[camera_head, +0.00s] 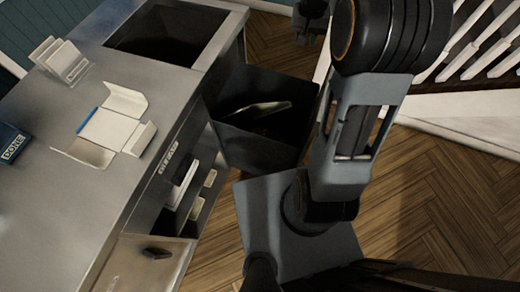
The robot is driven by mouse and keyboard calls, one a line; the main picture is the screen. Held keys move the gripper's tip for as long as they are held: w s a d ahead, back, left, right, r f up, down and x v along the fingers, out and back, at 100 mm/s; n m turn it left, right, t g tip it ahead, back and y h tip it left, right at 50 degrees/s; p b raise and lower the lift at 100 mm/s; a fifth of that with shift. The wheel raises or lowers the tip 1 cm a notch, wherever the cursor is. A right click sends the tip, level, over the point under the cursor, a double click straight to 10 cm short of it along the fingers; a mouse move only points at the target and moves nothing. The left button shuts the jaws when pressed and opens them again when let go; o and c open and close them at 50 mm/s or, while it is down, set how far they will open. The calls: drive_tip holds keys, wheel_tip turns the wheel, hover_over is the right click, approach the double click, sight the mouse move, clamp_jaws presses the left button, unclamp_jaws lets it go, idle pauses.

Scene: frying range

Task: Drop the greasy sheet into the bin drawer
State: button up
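The bin drawer (238,148) is a dark open box pulled out from the right side of the steel counter. A pale, flat sheet (262,109) lies tilted inside it, below the rim, with nothing holding it. Whether it is greasy is too small to tell. My arm rises to the right of the drawer. A dark part at the top edge looks like my gripper (312,14), beyond the drawer and apart from the sheet. Its fingers are too small and dark to read.
The steel counter (45,225) carries an unfolded white carton (112,128), a white rack (62,62) and a blue DONE box (12,146). A dark sunken well (170,38) is at its back. Open shelves hold trays below. A white railing (475,45) stands at right.

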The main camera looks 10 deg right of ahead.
wheel_tip(320, 180, up, 14)
drive_tip(key=s, duration=0.1)
drive_tip(key=shift+s+a+f+p, duration=0.15)
drive_tip(key=shift+s+a+p, duration=0.15)
idle(0.7)
drive_tip(key=s+a+f+n, duration=0.1)
drive_tip(key=s+a+f, duration=0.2)
drive_tip(key=s, duration=0.3)
drive_tip(key=s+a+f+n+t, duration=0.1)
drive_tip(key=s+a+f+n, duration=0.1)
drive_tip(key=s+a+f, duration=0.2)
drive_tip(key=s+a+f+n+t, duration=0.1)
drive_tip(key=s+a+f, duration=0.2)
drive_tip(key=s+f, duration=0.2)
drive_tip(key=s, duration=0.3)
drive_tip(key=shift+s+a+y, duration=0.3)
